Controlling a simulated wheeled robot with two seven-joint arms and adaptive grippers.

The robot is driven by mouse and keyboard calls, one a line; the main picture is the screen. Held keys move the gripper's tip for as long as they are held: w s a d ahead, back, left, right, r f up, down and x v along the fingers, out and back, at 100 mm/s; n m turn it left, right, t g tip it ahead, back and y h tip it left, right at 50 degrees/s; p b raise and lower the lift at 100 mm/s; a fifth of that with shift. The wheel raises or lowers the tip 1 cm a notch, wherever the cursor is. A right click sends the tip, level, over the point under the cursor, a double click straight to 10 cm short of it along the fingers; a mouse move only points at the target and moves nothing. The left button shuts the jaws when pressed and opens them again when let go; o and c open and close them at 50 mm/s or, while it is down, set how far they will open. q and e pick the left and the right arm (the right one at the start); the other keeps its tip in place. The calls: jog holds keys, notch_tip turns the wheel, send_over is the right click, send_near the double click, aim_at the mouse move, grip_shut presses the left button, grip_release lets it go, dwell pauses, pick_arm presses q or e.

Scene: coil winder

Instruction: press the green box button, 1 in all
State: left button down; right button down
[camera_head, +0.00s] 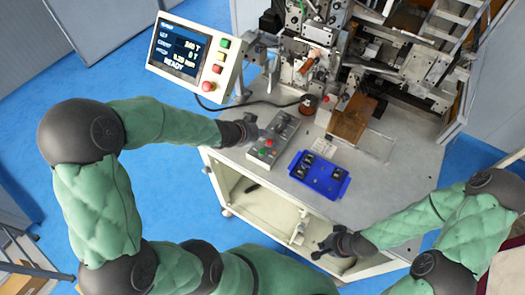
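The grey button box (281,131) lies on the machine table. Its green button (263,152) is at the near end, with a red button (269,142) just beyond it. My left gripper (250,126) is close to the left side of the box, a little above and left of the green button in the picture, apart from that button. Its fingers are small and dark, and I cannot tell whether they are open. My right gripper (319,249) is at the front of the table, well away from the box. Its finger opening is also unclear.
A blue tray (338,189) with dark parts lies right of the box. A control panel (194,58) reading READY, with its own coloured buttons, stands at the back left. The winding machine (310,50) fills the back. A black cable (225,107) runs behind my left gripper.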

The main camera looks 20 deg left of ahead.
aim_at(261, 153)
pick_arm(q)
jog(key=shift+f+b, duration=3.95)
jog(key=shift+f, duration=0.3)
jog(key=shift+f, duration=0.15)
jog(key=shift+f+b, duration=0.3)
jog(key=shift+b, duration=0.1)
